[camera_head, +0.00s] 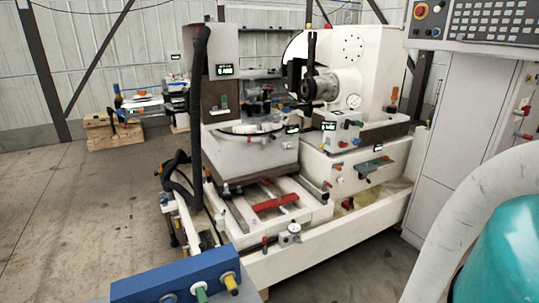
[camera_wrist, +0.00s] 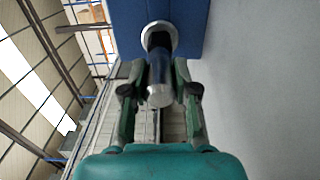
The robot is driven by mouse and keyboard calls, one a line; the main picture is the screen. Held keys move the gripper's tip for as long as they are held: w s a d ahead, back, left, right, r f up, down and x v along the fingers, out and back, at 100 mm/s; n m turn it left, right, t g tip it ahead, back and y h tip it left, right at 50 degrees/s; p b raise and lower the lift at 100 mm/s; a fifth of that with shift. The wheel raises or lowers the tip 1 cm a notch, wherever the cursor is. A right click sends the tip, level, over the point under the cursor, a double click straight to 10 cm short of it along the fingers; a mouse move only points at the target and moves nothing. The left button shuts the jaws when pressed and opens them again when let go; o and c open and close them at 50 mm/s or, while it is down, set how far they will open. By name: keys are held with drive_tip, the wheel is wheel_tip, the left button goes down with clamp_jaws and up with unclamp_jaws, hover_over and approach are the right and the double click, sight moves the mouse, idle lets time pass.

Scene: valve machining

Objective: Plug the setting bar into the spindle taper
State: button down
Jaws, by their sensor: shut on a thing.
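The setting bar, a shiny metal cylinder (camera_wrist: 160,92) with a dark far section, is between the fingers of my gripper (camera_wrist: 160,75) in the wrist view. My gripper is shut on it. The bar's far end meets a white ring (camera_wrist: 160,29) on a blue block (camera_wrist: 128,20); how deep it sits in the ring is hidden. The spindle (camera_head: 318,87) with its dark nose is at the upper middle of the machine in the head view, well away from the blue block. The taper opening is too small to make out.
The blue block (camera_head: 172,281) also shows at the bottom of the head view, with a green-capped item (camera_head: 200,292) and a yellow-capped item (camera_head: 231,284). A control cabinet (camera_head: 458,130) stands right of the machine. Open floor (camera_head: 75,215) lies at left.

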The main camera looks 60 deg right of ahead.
drive_tip(key=shift+v, duration=2.95)
